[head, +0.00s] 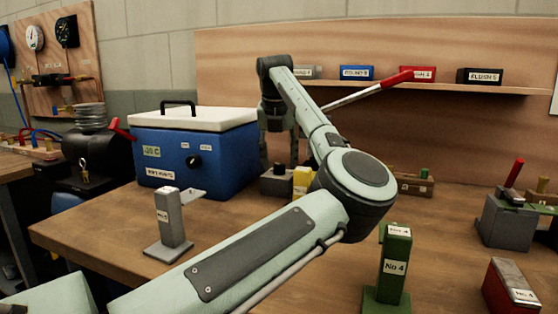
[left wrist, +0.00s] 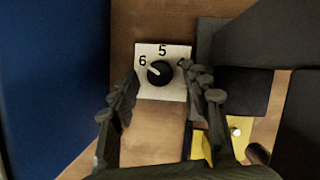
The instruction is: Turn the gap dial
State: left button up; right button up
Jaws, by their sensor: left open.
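The gap dial (left wrist: 160,73) is a round black knob with a white pointer on a white plate. The plate carries the numbers 6 and 5, and a third mark at the right is partly covered by a finger. The pointer aims up and left, close to the 6. My left gripper (left wrist: 163,90) is open, with one finger on each side of the knob; I cannot tell whether they touch it. In the head view my left gripper (head: 282,150) hangs beside the blue cooler, partly behind my arm, and the dial is hidden. My right gripper is not in view.
The blue cooler (head: 218,150) with a white lid stands close left of the gripper. A yellow part (head: 302,179) and a red-handled lever (head: 385,84) are close by. A grey stand (head: 169,220) and a green No 4 stand (head: 394,268) are nearer.

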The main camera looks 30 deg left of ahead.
pick_arm(q)
jog(key=shift+w+a+f, duration=0.1)
jog(key=shift+w+f, duration=0.05)
jog(key=shift+f, duration=0.3)
jog(key=shift+c, duration=0.5)
jog(key=c, duration=1)
